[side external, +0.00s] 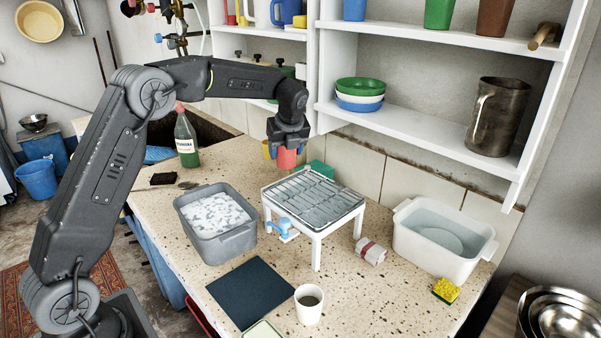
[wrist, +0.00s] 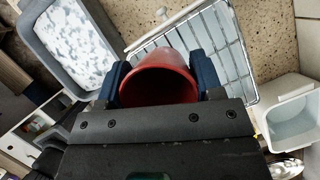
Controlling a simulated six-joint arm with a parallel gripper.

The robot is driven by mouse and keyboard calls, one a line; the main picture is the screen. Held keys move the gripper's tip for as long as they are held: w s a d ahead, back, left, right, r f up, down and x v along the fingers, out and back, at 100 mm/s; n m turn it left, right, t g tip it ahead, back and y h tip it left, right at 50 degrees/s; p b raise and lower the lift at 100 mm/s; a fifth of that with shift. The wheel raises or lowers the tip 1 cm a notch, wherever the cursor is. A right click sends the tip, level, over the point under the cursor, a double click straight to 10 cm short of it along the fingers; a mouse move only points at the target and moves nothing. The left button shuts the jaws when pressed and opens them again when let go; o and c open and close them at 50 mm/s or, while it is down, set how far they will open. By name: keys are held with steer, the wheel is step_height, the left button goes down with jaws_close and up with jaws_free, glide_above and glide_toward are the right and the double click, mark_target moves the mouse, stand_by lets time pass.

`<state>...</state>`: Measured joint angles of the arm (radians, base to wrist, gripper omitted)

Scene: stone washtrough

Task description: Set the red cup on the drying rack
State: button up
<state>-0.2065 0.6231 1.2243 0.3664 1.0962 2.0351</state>
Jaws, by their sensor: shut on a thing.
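The red cup (side external: 287,159) is held in my gripper (side external: 288,146), which is shut on it. In the wrist view the cup (wrist: 158,82) sits between the two blue finger pads, with its open mouth toward the camera. The drying rack (side external: 343,214) is a white-legged stand with a metal wire grid on top. In the side view the cup is above the rack's back left part, apart from its wires. In the wrist view the rack (wrist: 226,48) shows beyond and right of the cup, partly hidden by it.
A grey tub of suds (side external: 219,247) stands left of the rack, and a white basin (side external: 447,260) stands right. A white cup (side external: 309,305), dark mat (side external: 250,290), rolled cloth (side external: 371,251) and yellow sponge (side external: 446,290) lie around. Shelves (side external: 420,125) overhang behind.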

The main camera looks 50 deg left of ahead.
steer(key=w+d+f, duration=0.2)
steer(key=shift+w+d+f, duration=0.2)
steer(key=shift+w+d, duration=0.05)
steer(key=shift+d, duration=0.15)
steer(key=shift+f, duration=1.95)
steer(key=shift+f, duration=0.1)
steer(key=o, duration=1)
